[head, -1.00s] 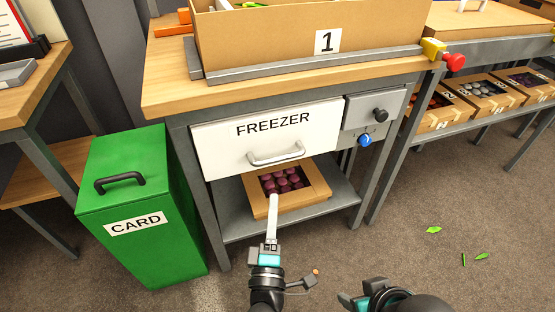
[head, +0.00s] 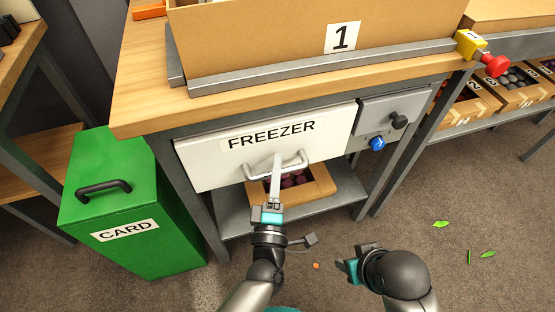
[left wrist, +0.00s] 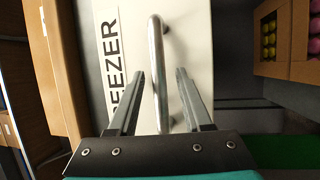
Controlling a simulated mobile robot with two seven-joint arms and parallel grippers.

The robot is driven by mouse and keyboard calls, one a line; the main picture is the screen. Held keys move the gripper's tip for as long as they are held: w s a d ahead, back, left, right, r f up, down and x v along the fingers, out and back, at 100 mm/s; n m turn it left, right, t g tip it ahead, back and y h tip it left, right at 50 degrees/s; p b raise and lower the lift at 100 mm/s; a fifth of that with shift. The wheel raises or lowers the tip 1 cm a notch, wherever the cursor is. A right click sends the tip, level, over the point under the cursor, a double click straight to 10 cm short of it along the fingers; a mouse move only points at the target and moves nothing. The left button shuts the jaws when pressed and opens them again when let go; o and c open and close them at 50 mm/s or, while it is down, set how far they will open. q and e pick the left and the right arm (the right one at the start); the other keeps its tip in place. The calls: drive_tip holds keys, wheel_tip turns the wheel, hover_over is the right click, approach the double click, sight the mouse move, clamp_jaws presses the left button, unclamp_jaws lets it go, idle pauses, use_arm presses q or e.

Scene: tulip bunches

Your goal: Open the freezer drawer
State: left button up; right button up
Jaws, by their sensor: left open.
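The white freezer drawer (head: 210,165) is shut under the wooden worktop, flush in its frame. Its silvery bar handle (head: 297,168) sits on the front, below the FREEZER label. My left gripper (head: 277,160) is open, and its fingertips overlap the handle in the head view. In the left wrist view the handle (left wrist: 155,50) runs between the two spread fingers of my left gripper (left wrist: 161,74). I see no finger closed on it, and cannot tell how deep it sits between them. My right gripper (head: 350,268) is low in the head view; its fingers are not clear.
A cardboard box of dark round items (head: 318,185) sits on the shelf beneath the drawer. A green CARD bin (head: 165,215) stands at the left. A dark knob (head: 399,121) and a blue knob (head: 377,143) are right of the drawer. The floor in front is mostly clear.

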use_arm(q)
clamp_jaws()
idle(0.4)
idle(1.1)
